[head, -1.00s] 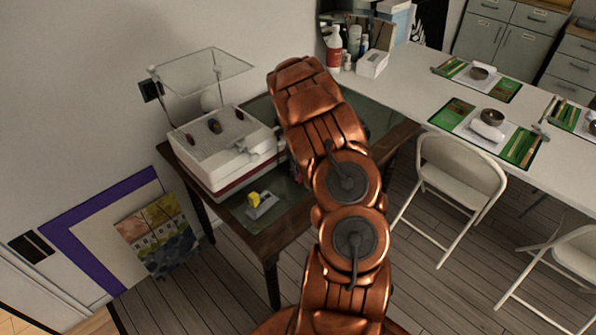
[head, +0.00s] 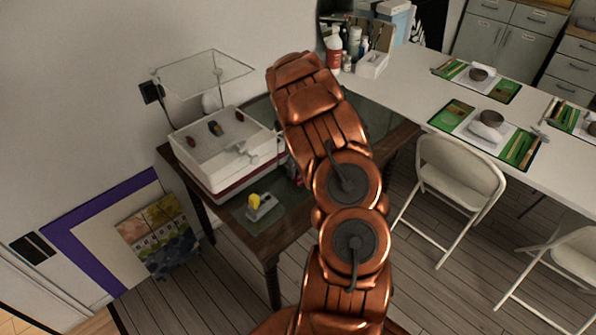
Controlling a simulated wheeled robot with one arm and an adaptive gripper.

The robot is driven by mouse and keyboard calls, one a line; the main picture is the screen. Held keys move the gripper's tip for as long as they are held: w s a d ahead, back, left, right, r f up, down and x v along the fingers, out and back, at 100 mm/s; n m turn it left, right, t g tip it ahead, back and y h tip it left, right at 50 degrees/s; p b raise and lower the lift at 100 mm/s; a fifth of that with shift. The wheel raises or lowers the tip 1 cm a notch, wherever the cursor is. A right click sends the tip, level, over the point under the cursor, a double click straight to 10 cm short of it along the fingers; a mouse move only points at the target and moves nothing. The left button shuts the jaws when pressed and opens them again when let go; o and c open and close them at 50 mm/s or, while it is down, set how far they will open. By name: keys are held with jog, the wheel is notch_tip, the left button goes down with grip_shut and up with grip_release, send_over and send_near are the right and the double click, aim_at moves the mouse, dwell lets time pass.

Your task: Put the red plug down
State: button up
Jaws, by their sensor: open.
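My copper-coloured arm reaches up across the middle of the head view, over the dark wooden table (head: 262,243). My gripper is not in view; the arm hides the space beyond its end. I cannot make out a red plug for certain. A small reddish patch (head: 292,172) shows at the left edge of my arm, too small and too covered to name. Small dark and reddish pieces (head: 215,128) show at the white open-topped box (head: 207,177) on the table's left part.
A yellow-topped grey item (head: 255,202) stands near the table's front edge. A clear panel (head: 205,72) stands above the box. A long white table (head: 410,85) with green mats is at the right, with folding chairs (head: 460,168) before it. Bare floor lies between.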

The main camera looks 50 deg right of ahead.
notch_tip(320, 180, up, 10)
jog(key=b, duration=0.2)
jog(key=s+a+r+n, duration=0.2)
jog(key=a+r+n, duration=0.25)
jog(key=a, duration=0.25)
jog(key=s+a+r+n, duration=0.3)
jog(key=a+r+n, duration=0.15)
jog(key=a, duration=0.25)
jog(key=s+a+r+n+g, duration=0.1)
jog(key=s+a+r+n, duration=0.2)
jog(key=s+a+n, duration=1.35)
jog(key=s+a+f+n, duration=0.2)
jog(key=s+a+n, duration=0.4)
jog(key=s+n, duration=0.2)
jog(key=n, duration=0.2)
jog(key=shift+s+a+f+n+g, duration=0.15)
jog(key=shift+s+a+n+g, duration=0.2)
jog(key=shift+a+g, duration=0.05)
jog(key=shift+c, duration=0.3)
